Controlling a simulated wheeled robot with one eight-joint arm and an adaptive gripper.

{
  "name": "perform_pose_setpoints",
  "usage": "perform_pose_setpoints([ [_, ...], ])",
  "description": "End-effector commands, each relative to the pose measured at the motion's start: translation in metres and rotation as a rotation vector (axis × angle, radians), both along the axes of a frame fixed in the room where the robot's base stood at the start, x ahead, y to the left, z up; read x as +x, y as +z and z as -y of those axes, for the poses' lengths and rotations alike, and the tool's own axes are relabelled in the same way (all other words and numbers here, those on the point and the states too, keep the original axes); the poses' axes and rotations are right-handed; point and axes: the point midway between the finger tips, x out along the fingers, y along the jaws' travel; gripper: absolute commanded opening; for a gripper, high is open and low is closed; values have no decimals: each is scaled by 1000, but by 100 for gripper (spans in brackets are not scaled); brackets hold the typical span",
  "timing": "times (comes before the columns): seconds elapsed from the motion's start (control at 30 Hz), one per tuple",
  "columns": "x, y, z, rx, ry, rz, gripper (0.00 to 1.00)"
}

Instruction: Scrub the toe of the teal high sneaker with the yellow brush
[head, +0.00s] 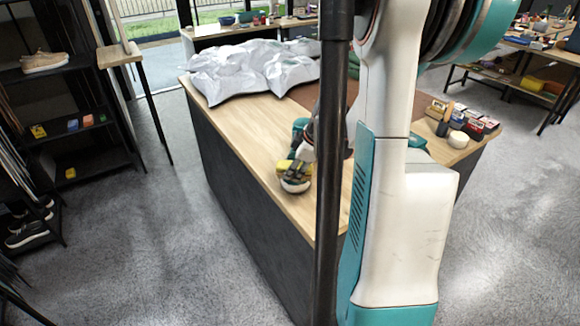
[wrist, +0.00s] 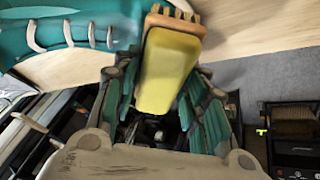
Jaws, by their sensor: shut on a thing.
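My gripper (wrist: 160,100) is shut on the yellow brush (wrist: 168,70), its fingers along both sides of the yellow block. The tan bristle end of the brush points to the top of the wrist view. The teal sneaker (wrist: 55,38), with white laces, lies at the upper left there, close beside the brush. Its toe is not clearly seen, and I cannot tell whether the bristles touch the shoe. The sneaker cannot be told clearly there, as my arm hides much.
Small boxes (head: 480,127) and a white round item (head: 458,139) stand at the right. A dark shelf (head: 70,90) stands left across open floor.

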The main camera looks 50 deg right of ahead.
Motion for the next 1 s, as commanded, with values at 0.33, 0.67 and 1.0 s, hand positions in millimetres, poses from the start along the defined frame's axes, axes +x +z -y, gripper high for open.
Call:
perform_pose_setpoints([
  [0.33, -20, -2, 13, 0, -1, 0, 20],
  [0.67, -33, -3, 21, 0, 1, 0, 20],
  [1.0, -16, -2, 10, 1, 4, 0, 20],
])
